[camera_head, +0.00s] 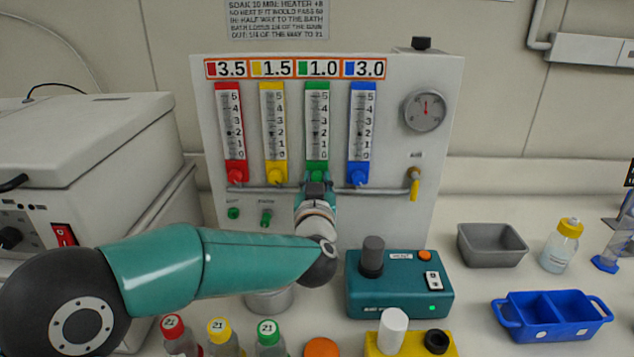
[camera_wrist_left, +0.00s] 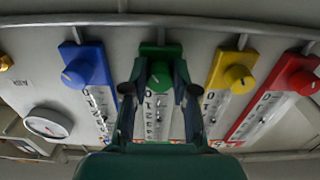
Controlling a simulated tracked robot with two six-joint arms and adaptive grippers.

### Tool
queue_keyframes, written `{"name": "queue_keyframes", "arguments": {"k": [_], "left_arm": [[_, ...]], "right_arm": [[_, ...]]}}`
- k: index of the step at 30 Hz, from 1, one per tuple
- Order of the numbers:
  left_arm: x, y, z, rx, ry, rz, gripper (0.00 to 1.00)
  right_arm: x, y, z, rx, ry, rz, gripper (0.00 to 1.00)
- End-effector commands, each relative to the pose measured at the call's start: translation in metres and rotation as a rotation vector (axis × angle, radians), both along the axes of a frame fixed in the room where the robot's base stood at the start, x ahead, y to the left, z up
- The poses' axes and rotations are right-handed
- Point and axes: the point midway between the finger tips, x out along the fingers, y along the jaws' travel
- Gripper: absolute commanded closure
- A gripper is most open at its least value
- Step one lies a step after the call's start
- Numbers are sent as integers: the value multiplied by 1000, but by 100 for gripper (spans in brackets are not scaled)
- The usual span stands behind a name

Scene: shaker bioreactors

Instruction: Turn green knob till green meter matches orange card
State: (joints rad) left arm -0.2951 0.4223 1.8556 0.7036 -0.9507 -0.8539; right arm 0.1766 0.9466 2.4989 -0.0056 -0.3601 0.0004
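The white panel holds red, yellow, green and blue meters, each with a knob below. The green meter (camera_head: 317,118) stands third from the left; its float level is too small to read surely. The orange-framed card (camera_head: 319,69) above it reads 1.0. My left gripper (camera_head: 317,186) is at the green knob (camera_head: 317,173), partly covering it. In the left wrist view, upside down, the green knob (camera_wrist_left: 160,73) lies between the two dark fingers of my left gripper (camera_wrist_left: 160,88). The fingers stand apart with visible gaps beside the knob. My right gripper is not in view.
The yellow knob (camera_wrist_left: 239,79) and blue knob (camera_wrist_left: 74,76) sit close on either side. A pipe (camera_head: 250,190) runs below the meters. A teal control box (camera_head: 400,295), capped bottles (camera_head: 268,335) and a blue tray (camera_head: 550,318) stand in front.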

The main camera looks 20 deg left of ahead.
Motion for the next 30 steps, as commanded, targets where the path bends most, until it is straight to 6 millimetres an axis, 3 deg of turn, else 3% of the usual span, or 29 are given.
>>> {"name": "queue_keyframes", "arguments": {"k": [1, 4, 17, 30], "left_arm": [[0, 0, 0, 0, 0, 0, 86], [0, 0, 0, 0, 0, -1, 100], [0, 0, -2, -63, -18, 0, 100], [0, -1, -4, -380, -111, -1, 100]], "right_arm": [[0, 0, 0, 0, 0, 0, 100], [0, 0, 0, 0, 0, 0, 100], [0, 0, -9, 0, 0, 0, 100], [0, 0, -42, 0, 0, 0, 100]]}}
